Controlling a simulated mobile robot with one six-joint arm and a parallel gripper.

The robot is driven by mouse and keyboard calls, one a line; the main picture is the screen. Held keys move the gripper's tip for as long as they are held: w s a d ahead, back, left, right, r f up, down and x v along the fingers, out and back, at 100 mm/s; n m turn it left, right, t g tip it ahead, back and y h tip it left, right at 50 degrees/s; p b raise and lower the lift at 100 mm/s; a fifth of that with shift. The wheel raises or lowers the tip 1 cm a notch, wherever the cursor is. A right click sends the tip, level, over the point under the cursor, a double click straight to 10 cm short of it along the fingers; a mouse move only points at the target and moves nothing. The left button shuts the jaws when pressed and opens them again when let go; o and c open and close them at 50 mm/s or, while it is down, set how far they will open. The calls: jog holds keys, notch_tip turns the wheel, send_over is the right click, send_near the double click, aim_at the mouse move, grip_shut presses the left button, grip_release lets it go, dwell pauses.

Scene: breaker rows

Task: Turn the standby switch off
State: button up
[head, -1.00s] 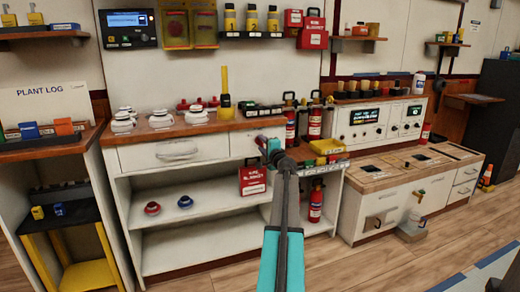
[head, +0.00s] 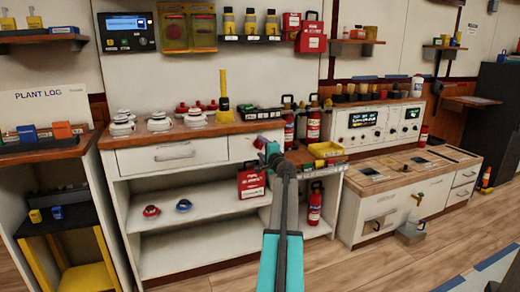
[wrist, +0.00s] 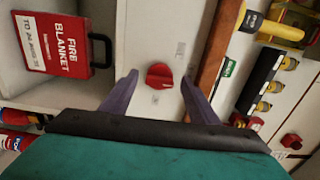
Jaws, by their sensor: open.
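A red rotary knob (wrist: 160,76) sits on a white panel in the wrist view, with small faint markings beside it that I cannot read. I take it as the standby switch, but no readable label confirms this. My gripper (wrist: 160,92) is open, with one purple finger on each side of the knob and visible gaps to it. I cannot tell how far the fingertips are from the panel. In the head view my gripper (head: 266,150) is at the front of the white cabinet, right of its drawer, and mostly hides the knob.
A wooden counter edge (wrist: 215,60) is by the right finger. Fire extinguishers (head: 314,127) stand to the right.

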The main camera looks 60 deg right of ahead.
jog(key=p+v, duration=0.2)
jog(key=v, duration=1.1)
jog(key=shift+a, duration=0.1)
dwell(0.7)
